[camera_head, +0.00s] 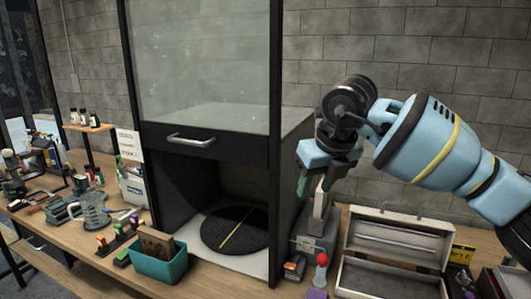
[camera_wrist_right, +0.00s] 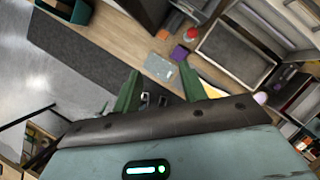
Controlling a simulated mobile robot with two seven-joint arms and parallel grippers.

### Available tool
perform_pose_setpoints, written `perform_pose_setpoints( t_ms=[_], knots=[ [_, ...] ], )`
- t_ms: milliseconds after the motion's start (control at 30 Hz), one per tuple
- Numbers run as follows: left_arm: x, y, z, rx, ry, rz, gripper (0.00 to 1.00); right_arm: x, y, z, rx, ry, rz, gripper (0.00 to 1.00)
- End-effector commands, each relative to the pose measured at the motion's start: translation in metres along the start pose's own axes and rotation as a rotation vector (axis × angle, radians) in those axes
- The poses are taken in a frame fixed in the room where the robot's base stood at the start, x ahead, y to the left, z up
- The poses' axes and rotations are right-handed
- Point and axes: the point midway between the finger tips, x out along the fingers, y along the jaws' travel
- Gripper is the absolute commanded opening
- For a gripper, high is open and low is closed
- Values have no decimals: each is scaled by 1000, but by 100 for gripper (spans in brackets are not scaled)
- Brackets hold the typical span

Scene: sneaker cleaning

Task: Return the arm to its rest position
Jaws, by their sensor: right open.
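My right arm (camera_head: 430,140) comes in from the right in the head view, raised over the bench. My left gripper is in neither view.
A black cabinet (camera_head: 205,145) with a raised glass front holds a round dark turntable (camera_head: 236,229). An open metal toolbox (camera_head: 394,245) stands on the right. A teal bin (camera_head: 160,268), a measuring jug (camera_head: 94,212) and brushes crowd the left bench. A grey block wall is behind.

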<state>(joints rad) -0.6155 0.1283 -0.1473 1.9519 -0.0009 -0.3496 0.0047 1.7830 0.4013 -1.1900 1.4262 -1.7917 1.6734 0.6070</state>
Motion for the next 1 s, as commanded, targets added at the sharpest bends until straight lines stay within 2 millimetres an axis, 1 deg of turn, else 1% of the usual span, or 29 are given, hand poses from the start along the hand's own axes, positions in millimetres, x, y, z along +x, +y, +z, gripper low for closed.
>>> perform_pose_setpoints(
  t_ms=[67,100,267,300,367,533,600,700,833,900,1000],
  knots=[
    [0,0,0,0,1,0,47,0,0,0,0,0,1,42],
    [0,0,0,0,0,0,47,14,12,-6,-12,16,60,42],
    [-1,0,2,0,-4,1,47,45,50,-21,-39,44,253,42],
    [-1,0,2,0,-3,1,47,52,61,-26,-42,52,306,42],
    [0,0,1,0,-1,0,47,62,77,-33,-45,60,389,42],
    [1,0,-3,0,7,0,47,86,129,-59,-17,87,685,42],
    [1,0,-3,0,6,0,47,92,152,-70,18,94,833,42],
    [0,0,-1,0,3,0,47,94,178,-84,98,93,1047,42],
    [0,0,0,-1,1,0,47,92,199,-96,248,80,1300,42],
    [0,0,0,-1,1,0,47,92,204,-100,349,68,1423,42],
    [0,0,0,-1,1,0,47,92,203,-104,519,43,1579,42]
  ],
)
